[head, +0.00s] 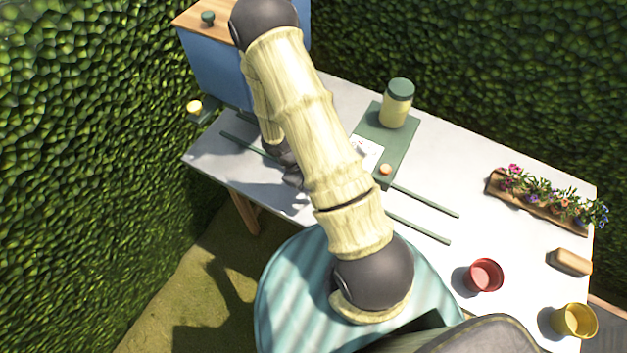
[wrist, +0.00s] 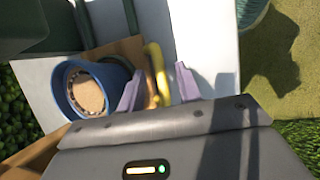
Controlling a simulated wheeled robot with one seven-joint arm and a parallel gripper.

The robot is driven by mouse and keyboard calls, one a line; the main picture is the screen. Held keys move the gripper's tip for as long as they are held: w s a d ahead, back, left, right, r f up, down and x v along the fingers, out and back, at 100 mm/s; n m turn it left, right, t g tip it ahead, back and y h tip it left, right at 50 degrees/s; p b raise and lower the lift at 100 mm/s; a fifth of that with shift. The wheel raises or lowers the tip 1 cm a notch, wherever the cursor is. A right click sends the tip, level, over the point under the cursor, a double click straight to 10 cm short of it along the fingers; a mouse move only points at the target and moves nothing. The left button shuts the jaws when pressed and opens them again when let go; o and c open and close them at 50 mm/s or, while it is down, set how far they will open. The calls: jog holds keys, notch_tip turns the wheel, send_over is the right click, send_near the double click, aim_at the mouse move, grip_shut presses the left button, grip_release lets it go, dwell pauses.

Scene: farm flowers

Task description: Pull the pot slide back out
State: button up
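In the wrist view a brown wooden board (wrist: 126,48), apparently the pot slide, carries a blue pot (wrist: 70,97) with a brown round top inside its rim. A yellow bar-like handle (wrist: 157,72) stands at the board's right end. My gripper (wrist: 158,92) is open, with one pale purple finger on each side of the yellow handle. A gap shows between the handle and the right finger; contact with the left finger cannot be told. In the head view my arm hides the slide, the pot and most of the gripper.
Green rails (head: 421,200) run along the white table (head: 340,95). A blue cabinet (head: 215,75) stands at the back left. A green tray (head: 402,150) bears a lidded jar (head: 397,104). A red pot (head: 484,275), yellow pot (head: 574,321), brown block (head: 570,262) and flower planter (head: 540,208) are at right.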

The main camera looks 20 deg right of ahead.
jog(key=b+v, duration=0.1)
jog(key=v, duration=1.6)
jog(key=shift+r, duration=0.2)
jog(key=shift+c, duration=0.4)
jog(key=s+d+r+m+t+y, duration=0.1)
jog(key=s+r+m+t+y, duration=0.3)
jog(key=s+r+m, duration=0.3)
notch_tip(320, 180, up, 2)
jog(key=shift+s+r+t, duration=0.2)
jog(key=shift+s+t, duration=0.05)
jog(key=shift+t, duration=0.25)
